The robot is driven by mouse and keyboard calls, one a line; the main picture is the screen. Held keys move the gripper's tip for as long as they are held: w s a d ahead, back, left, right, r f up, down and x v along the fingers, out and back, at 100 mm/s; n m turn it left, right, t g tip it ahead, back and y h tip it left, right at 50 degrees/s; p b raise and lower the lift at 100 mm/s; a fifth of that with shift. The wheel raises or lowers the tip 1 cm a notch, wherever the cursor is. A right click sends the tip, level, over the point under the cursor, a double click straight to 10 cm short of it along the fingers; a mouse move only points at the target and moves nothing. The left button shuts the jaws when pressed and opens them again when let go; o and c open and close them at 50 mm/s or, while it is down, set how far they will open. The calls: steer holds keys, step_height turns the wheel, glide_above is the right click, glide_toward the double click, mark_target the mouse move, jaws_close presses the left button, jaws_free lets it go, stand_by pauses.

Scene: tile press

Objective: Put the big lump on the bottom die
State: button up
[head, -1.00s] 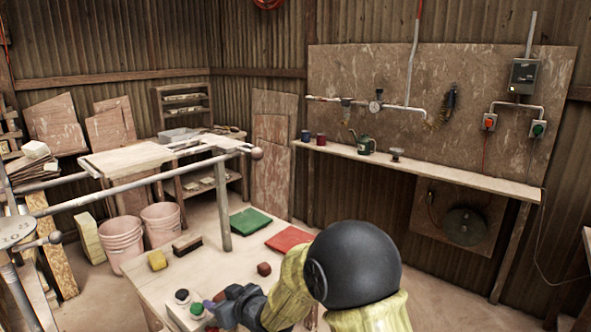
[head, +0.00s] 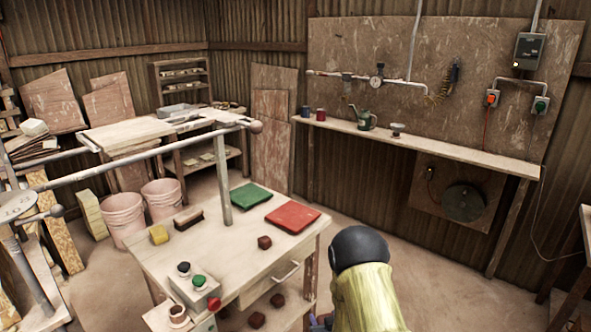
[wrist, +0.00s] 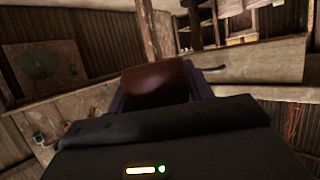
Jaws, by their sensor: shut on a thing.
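My gripper (head: 321,322) shows only as a sliver at the bottom edge of the head view, beside my yellow-sleeved arm, in front of the bench's right side. In the wrist view it is shut on a dark reddish-brown lump (wrist: 155,86), held between the two fingers. A smaller-looking brown lump (head: 264,242) lies on the bench top. Two more lumps, one here (head: 277,299) and one lower (head: 257,319), lie on the shelf under the bench.
The bench (head: 215,250) carries a green mat (head: 250,196), a red mat (head: 293,216), a yellow block (head: 159,234), a brush (head: 188,217) and a button box (head: 195,287). A grey post and rail (head: 130,155) cross over it. The floor right of the bench is open.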

steer(key=d+f+m+h, duration=0.2)
steer(key=d+f, duration=0.3)
steer(key=d, duration=0.1)
steer(key=shift+w+d+f, duration=0.2)
steer(key=shift+d, duration=0.2)
steer(key=s+r+p, duration=0.4)
steer(key=r+p, duration=0.8)
steer(key=r, duration=0.2)
steer(key=shift+s+r, duration=0.2)
steer(key=shift+r, duration=0.1)
steer(key=shift+d+f, duration=0.1)
steer(key=s+f, duration=0.4)
steer(key=f, duration=0.1)
steer(key=shift+f, duration=0.2)
steer(key=shift+s, duration=0.3)
steer(key=shift+w, duration=0.1)
